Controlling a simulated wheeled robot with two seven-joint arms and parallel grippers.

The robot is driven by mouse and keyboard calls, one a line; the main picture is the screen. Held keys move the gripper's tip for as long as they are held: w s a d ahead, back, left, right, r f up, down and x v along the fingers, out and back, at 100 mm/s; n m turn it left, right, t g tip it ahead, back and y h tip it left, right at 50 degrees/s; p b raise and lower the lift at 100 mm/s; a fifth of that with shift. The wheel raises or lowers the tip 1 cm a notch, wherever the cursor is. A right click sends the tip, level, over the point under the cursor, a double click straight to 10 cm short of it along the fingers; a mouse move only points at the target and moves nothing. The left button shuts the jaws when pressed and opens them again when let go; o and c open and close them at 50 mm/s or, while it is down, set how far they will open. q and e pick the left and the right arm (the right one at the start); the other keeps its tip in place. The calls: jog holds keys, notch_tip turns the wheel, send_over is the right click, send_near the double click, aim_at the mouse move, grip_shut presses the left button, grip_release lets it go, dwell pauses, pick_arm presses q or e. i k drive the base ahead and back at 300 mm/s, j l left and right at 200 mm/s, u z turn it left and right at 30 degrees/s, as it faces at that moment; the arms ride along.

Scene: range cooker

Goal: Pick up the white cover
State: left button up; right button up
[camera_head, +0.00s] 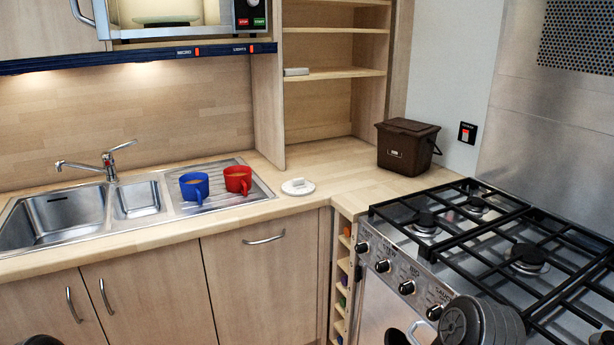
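The white cover (298,187) is a small, flat, round lid with a raised handle on top. It lies on the wooden counter (335,172), just right of the sink's drainboard, with clear space around it. Dark grey parts of my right arm show at the bottom right, in front of the cooker. A small dark piece at the bottom left edge may be part of my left arm. I make out no fingertips of either gripper, and nothing of mine is near the cover.
A blue mug (194,187) and a red mug (238,180) stand on the drainboard left of the cover. A brown bin (406,146) stands behind right. The cooker (470,235) with raised black grates is at right. Shelves (333,73) rise behind the counter.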

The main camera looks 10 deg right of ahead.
aim_at(297, 187)
jog(key=i+j+z, duration=0.2)
jog(key=i+z, duration=0.2)
jog(key=i+j+z, duration=0.25)
jog(key=z, duration=0.15)
jog(key=i+j+z, duration=0.25)
jog(key=j+z, duration=0.2)
jog(key=i+j+z, duration=0.2)
jog(key=j+z, duration=0.2)
jog(key=i+j+z, duration=0.1)
jog(key=j+z, duration=0.3)
